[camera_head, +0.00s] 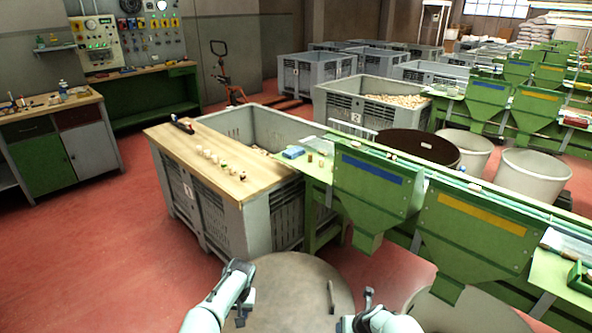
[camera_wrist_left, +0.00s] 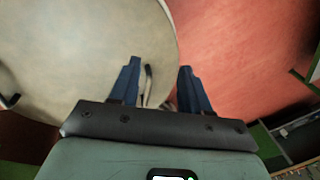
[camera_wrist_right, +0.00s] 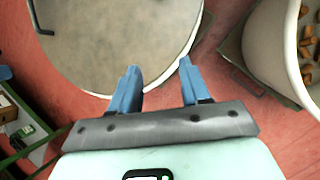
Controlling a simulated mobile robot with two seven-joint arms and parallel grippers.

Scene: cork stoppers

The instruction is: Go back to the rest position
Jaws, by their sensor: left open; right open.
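My left gripper (camera_wrist_left: 160,68) is open and empty in the left wrist view, its two blue fingers apart. Below it lie a pale round surface and red floor. In the head view it shows at the bottom, left of centre (camera_head: 245,298). My right gripper (camera_wrist_right: 159,66) is open and empty in the right wrist view, over a pale round surface and red floor. In the head view only a part of it shows at the bottom edge (camera_head: 366,308). Several cork stoppers (camera_head: 225,166) stand on a wooden board (camera_head: 215,187), well ahead of both grippers.
A grey crate (camera_head: 240,228) stands under and behind the board. Green sorting machines (camera_head: 378,190) run along the right. A round pale surface (camera_head: 290,285) lies close in front of me. A bin with corks (camera_wrist_right: 275,50) is right of my right gripper. Red floor is free at left.

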